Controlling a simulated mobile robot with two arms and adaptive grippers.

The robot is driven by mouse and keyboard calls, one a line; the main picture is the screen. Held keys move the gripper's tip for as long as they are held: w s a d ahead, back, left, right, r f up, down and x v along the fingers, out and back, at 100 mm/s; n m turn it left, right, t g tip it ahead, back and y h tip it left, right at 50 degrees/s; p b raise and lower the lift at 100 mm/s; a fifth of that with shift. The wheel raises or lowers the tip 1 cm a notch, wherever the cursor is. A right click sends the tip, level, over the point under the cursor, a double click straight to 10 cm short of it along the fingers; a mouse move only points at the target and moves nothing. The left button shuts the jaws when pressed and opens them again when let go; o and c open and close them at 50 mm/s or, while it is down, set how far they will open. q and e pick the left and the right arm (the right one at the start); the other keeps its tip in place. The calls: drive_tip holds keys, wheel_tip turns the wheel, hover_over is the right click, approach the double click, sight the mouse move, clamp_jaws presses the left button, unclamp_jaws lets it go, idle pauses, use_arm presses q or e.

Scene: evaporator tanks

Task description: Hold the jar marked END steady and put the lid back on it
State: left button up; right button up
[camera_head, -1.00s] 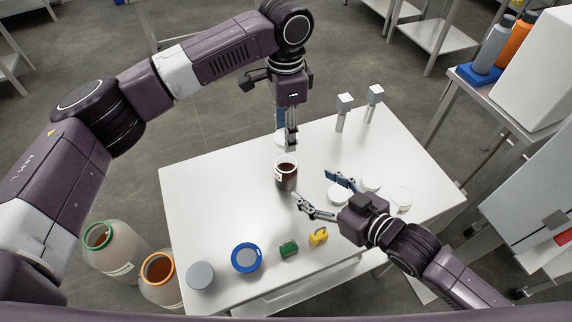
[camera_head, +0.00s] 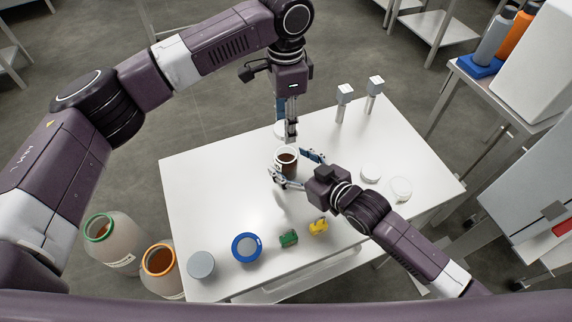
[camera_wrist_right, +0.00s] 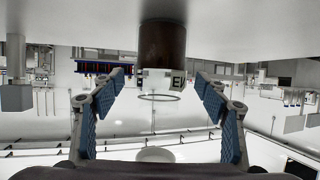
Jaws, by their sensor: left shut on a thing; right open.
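The END jar (camera_head: 288,168) stands upright and uncovered on the white table, with dark brown contents. In the right wrist view, which is upside down, the jar (camera_wrist_right: 162,45) hangs from the top with part of its label showing. My left gripper (camera_head: 291,138) points down just beyond the jar's mouth. It is shut on what looks like a white lid (camera_head: 280,130), partly hidden behind its fingers. A white disc (camera_wrist_right: 155,155), perhaps this lid, shows past the jar's mouth in the wrist view. My right gripper (camera_head: 295,167) is open, its fingers to either side of the jar, not closed on it.
White round pieces (camera_head: 371,174) (camera_head: 400,188) lie right of my right gripper. A grey disc (camera_head: 201,265), a blue-rimmed lid (camera_head: 246,248), a green item (camera_head: 288,238) and a yellow item (camera_head: 318,227) lie along the front. Two grey-headed posts (camera_head: 344,95) stand at the back. The table's left is clear.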

drive_tip(key=shift+x, duration=0.85)
drive_tip(key=c, duration=1.8)
use_arm(q)
drive_tip(key=shift+f, duration=2.45)
drive_tip(key=shift+s+f, duration=0.1)
drive_tip(key=shift+f, duration=0.8)
drive_tip(key=shift+f, duration=0.55)
use_arm(e)
clamp_jaws()
